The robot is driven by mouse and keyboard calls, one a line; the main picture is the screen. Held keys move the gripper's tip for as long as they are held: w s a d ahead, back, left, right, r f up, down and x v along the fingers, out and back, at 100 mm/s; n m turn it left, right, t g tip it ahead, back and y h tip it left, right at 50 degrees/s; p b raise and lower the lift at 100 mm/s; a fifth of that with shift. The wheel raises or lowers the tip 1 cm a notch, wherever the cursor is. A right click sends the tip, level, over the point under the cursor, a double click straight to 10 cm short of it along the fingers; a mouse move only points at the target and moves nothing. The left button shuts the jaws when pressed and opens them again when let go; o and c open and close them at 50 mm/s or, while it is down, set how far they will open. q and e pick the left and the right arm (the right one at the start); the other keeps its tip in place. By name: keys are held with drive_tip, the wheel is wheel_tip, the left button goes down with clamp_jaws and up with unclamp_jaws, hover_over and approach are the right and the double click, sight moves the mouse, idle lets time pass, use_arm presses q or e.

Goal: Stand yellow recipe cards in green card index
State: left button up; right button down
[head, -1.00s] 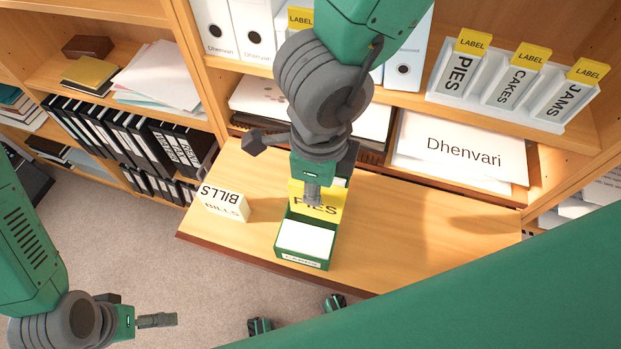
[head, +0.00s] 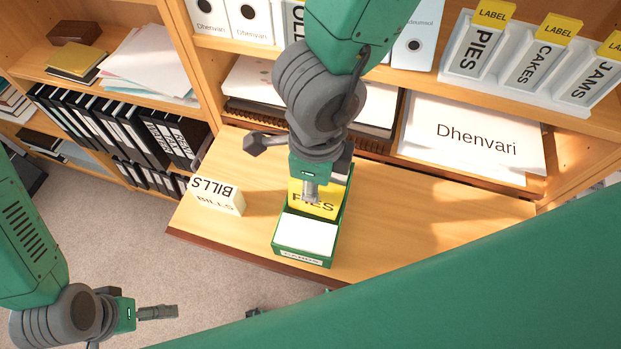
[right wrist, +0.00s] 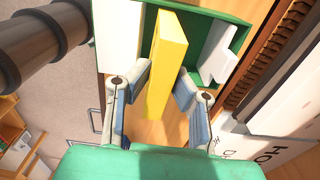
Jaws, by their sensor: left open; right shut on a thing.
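In the right wrist view the yellow block (right wrist: 166,65) stands between the two fingers (right wrist: 160,88). The green card index (head: 306,262) is an open box on the wooden surface. White cards (head: 304,234) fill its front part. The yellow block's lower end is between those white cards and a white piece behind; whether it touches the floor is hidden. My left gripper (head: 158,312) is open and empty at the lower left, away from the box.
A white BILLS block (head: 217,196) stands left of the box. The wooden surface (head: 440,220) is clear to the right. Behind are a Dhenvari paper stack (head: 475,140) and a white holder (head: 520,92) with PIES, CAKES and JAMS labels. Black binders (head: 110,125) fill the left shelf.

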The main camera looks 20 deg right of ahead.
drive_tip(key=shift+d+f, duration=0.1)
drive_tip(key=shift+f, duration=0.2)
drive_tip(key=shift+a+r, duration=0.1)
drive_tip(key=shift+a, duration=0.35)
drive_tip(key=shift+d+h+p, duration=0.1)
drive_tip(key=shift+h+p, duration=0.2)
drive_tip(key=shift+p, duration=0.45)
drive_tip(key=shift+f, duration=0.25)
drive_tip(key=shift+d+f+b, duration=0.1)
drive_tip(key=shift+f+b, duration=0.6)
drive_tip(key=shift+f, duration=0.25)
drive_tip(key=shift+f+b, duration=0.45)
drive_tip(key=shift+f, duration=0.25)
drive_tip(key=shift+p, duration=0.55)
